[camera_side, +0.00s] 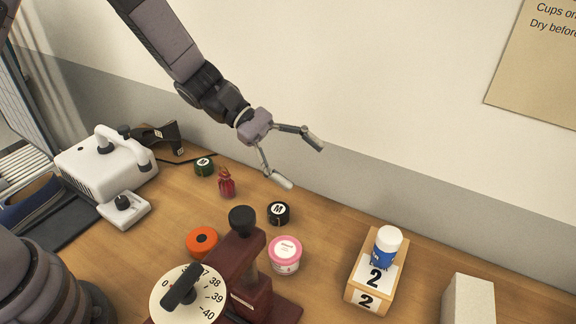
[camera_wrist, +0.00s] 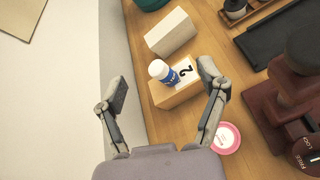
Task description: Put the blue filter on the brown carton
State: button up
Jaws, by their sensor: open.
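The blue filter (camera_side: 386,247), a small blue cylinder with a white top, stands upright on the brown carton (camera_side: 358,268), a low block with white "2" labels. In the wrist view the filter (camera_wrist: 162,72) stands on the carton (camera_wrist: 178,99), showing between my fingers but farther off. My gripper (camera_side: 298,161) is open and empty, in the air above and to the left of the carton in the side view. It touches neither the filter nor the carton. In the wrist view its two spread fingers (camera_wrist: 165,85) show clearly.
A white box (camera_side: 468,299) stands right of the carton. A pink-lidded jar (camera_side: 285,253), a dark red press (camera_side: 249,270), an orange roll (camera_side: 202,241), black tins (camera_side: 278,213) and a red bottle (camera_side: 227,183) stand to the left. A white machine (camera_side: 105,165) is at far left.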

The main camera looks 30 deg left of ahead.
jog(key=s+a+r+m+y, duration=0.4)
jog(key=s+a+r+m, duration=0.45)
jog(key=a+r, duration=0.2)
jog(key=s+a+r+m+t+y, duration=0.1)
jog(key=s+a+y, duration=0.3)
jog(key=a, duration=0.5)
jog(key=s+a+r+m+t+y, duration=0.1)
jog(key=s+a+m+t+y, duration=0.3)
jog(key=s+a, duration=0.4)
jog(key=shift+a+r+y, duration=0.4)
jog(key=shift+a+y, duration=0.1)
jog(key=shift+a, duration=0.4)
